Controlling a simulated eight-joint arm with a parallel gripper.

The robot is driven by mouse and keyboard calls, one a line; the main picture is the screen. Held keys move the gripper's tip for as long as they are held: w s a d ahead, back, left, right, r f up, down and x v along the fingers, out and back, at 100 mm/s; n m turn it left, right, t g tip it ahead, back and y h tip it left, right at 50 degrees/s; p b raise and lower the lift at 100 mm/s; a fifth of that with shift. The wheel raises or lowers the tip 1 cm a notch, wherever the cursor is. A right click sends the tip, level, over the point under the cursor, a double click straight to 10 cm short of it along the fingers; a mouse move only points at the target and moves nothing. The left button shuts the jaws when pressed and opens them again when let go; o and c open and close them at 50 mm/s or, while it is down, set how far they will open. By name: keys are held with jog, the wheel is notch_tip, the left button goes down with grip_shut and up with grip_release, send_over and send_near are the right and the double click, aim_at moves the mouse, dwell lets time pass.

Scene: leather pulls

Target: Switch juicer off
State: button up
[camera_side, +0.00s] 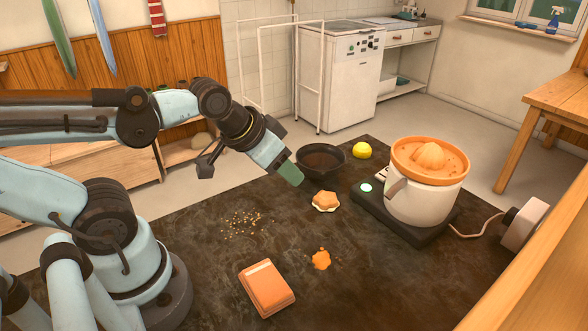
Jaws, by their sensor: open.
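The juicer (425,199) stands upright at the right of the dark table, with a cream body, a spout and an orange ribbed cone on top. It sits on a dark base plate (419,236). A round, pale green lit button (366,188) is on the base's left end, with a small light-coloured control (381,173) behind it. My gripper (287,173) is open, with a green tip pointing down to the right. It is over the table, left of the juicer and clear of the button. The exact gap between its fingers is hard to see.
An orange sponge-like block (267,287), an orange splat (320,260) and crumbs (243,223) are nearer. A cord runs to a plug (524,223).

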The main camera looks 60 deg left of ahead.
jog(key=shift+c, duration=1.3)
jog(key=shift+w+r, duration=0.2)
jog(key=shift+c, duration=1.3)
jog(key=w+r+n, duration=0.2)
jog(key=w, duration=0.1)
jog(key=w+r+n+g, duration=0.1)
jog(key=w+r+n, duration=0.1)
jog(key=w+r, duration=0.1)
jog(key=shift+w+d+r, duration=0.1)
jog(key=shift+d, duration=0.1)
grip_shut()
jog(key=w+d+n+g, duration=0.2)
jog(key=w+n+g, duration=0.2)
jog(key=w+n, duration=1)
jog(key=shift+w+f, duration=0.2)
jog(key=shift+w, duration=2.55)
